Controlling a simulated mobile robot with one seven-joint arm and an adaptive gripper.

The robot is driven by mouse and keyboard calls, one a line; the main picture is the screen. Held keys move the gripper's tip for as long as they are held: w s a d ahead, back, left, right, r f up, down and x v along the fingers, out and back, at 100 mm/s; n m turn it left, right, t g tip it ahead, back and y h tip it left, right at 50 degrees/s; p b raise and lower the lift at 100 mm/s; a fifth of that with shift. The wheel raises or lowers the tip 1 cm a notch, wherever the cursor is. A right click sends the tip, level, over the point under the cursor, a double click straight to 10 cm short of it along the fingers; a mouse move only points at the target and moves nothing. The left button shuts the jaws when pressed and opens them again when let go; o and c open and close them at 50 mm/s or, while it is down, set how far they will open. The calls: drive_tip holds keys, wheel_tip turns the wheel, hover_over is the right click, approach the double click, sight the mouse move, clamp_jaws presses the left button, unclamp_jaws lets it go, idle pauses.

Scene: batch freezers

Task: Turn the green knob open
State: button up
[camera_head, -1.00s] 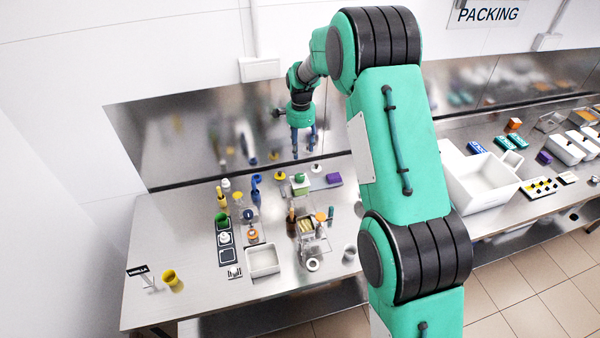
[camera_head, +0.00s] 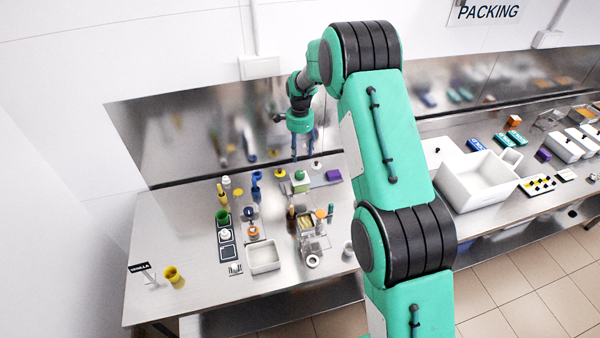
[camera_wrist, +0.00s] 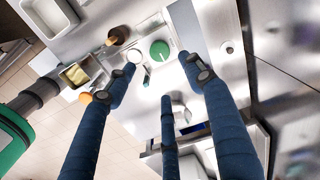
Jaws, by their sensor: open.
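The green knob (camera_head: 300,175) sits on a small light-coloured block at the back of the metal bench. In the wrist view the round green knob (camera_wrist: 159,50) lies between the two upper fingertips, on a pale panel. My gripper (camera_head: 302,156) has blue fingers pointing down, just above the green knob. The exact height of the fingertips over the knob is hard to tell.
A yellow-and-black knob (camera_head: 280,173) stands left of the green one, and a purple block (camera_head: 333,175) to its right. A metal container with yellowish contents (camera_head: 306,223) is in front. The steel back wall (camera_head: 200,135) rises close behind.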

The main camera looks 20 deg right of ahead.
sight(300, 173)
wheel_tip(300, 173, down, 12)
drive_tip(key=shift+f+p, duration=0.25)
drive_tip(key=shift+p, duration=0.45)
drive_tip(key=c, duration=1.2)
